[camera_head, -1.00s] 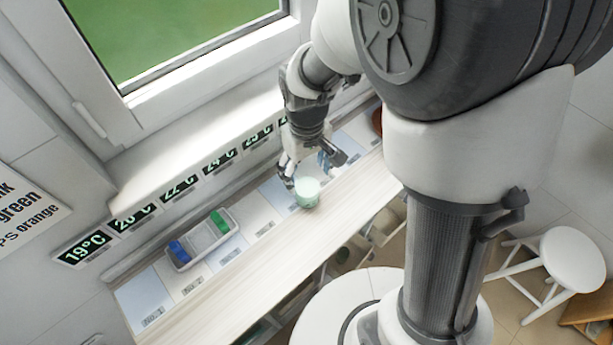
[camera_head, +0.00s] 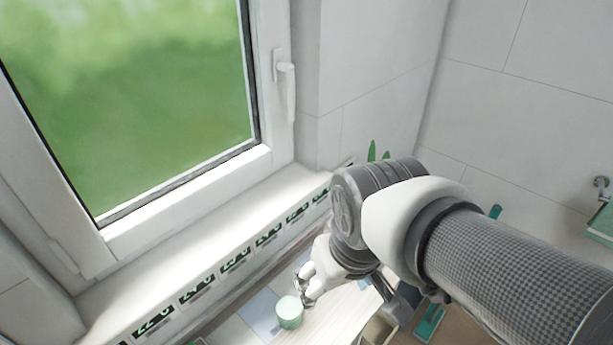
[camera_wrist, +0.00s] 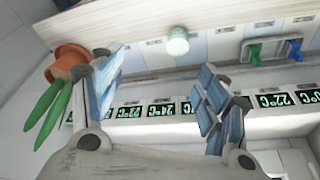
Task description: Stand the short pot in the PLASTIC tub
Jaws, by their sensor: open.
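A mint-green short pot with a paler top (camera_head: 289,313) stands upright on the narrow shelf below the window. In the wrist view the pot (camera_wrist: 178,42) stands beyond the fingertips, apart from them. My gripper (camera_wrist: 158,72) is open and empty, its blue-padded fingers spread wide. In the head view my gripper (camera_head: 306,288) is beside the pot, partly hidden by my arm. No tub that I can identify as the plastic one shows in the current views.
A terracotta pot (camera_wrist: 68,63) with green leaves stands at the left of the wrist view. A green piece (camera_wrist: 254,50) and a blue piece (camera_wrist: 295,48) are at the right. Pale and blue panels mark the shelf.

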